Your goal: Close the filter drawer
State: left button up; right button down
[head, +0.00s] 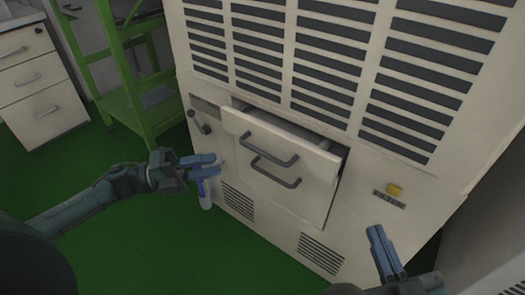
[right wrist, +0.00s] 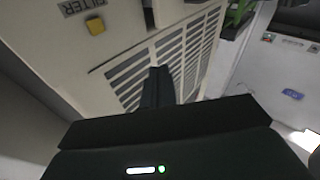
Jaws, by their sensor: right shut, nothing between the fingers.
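The filter drawer (head: 310,152) is in the large beige cabinet in the head view. It stands partly out, with a dark gap behind its front panel, and has a grey bar handle (head: 268,150). A second grey handle (head: 275,172) is on the panel just below. My left gripper (head: 216,166) is to the left of the drawer, its blue fingers slightly apart and empty. My right gripper (head: 376,232) is shut and empty, below and right of the drawer. Its dark fingers also show in the right wrist view (right wrist: 158,72). Neither gripper appears to touch the drawer.
A yellow button (head: 394,190) sits above a label on the cabinet; the right wrist view shows the label reading FILTER (right wrist: 80,5). A bottle (head: 205,192) stands behind my left gripper. A green frame (head: 128,100) and white drawers (head: 40,85) are at left. Green floor is open at lower left.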

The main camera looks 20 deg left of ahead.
aim_at(264, 152)
pick_arm(q)
jog(key=shift+m+g+h, duration=0.3)
jog(key=b+x, duration=0.2)
jog(key=x, duration=1.1)
jog(key=shift+w+a+f, duration=0.1)
jog(key=shift+w, duration=0.05)
grip_shut()
